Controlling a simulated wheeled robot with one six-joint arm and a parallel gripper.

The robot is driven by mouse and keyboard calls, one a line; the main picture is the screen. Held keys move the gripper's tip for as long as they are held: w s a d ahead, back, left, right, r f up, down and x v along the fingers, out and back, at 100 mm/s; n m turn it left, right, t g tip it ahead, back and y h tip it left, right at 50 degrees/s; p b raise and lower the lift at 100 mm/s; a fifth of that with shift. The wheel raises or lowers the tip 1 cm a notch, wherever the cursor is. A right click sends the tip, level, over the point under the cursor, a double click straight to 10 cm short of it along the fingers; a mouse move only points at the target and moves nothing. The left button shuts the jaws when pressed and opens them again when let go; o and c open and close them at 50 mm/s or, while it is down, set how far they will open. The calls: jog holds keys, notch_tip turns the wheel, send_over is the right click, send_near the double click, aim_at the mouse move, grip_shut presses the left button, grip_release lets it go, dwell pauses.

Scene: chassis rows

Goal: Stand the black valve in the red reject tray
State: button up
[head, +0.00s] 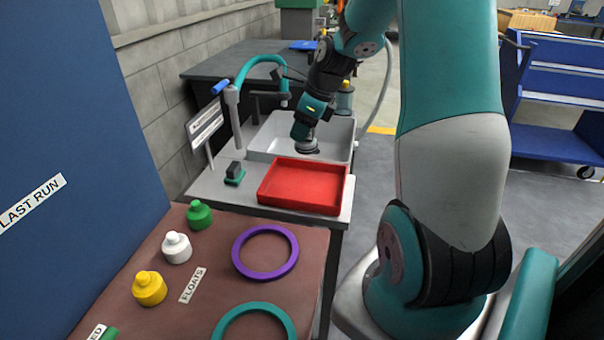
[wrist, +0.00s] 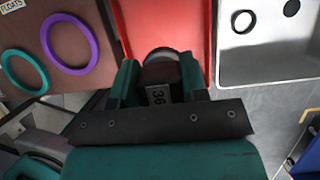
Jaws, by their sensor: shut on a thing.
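My gripper (head: 304,131) is shut on a dark, round-ended thing that I take to be the black valve (wrist: 160,71); it also shows below the jaws in the head view (head: 307,147). In the wrist view it sits between the two fingers, and much of it is hidden by them. The red reject tray (head: 301,195) lies on the grey bench, with a low rim and an empty visible floor. In the head view the valve hangs beyond the tray's far rim, in front of the sink. In the wrist view the red tray (wrist: 180,20) shows behind the valve.
A white sink (head: 268,140) with a teal tap (head: 262,62) adjoins the tray's far side. A small black-and-green item (head: 235,173) stands left of it. On the nearer brown surface are a purple ring (head: 240,263), a teal ring and several coloured bottle-shaped pieces.

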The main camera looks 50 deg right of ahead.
notch_tip(320, 180, down, 12)
jog(key=shift+r+b, duration=0.2)
jog(key=shift+b, duration=0.15)
jog(key=shift+f, duration=0.15)
jog(key=o, duration=1.1)
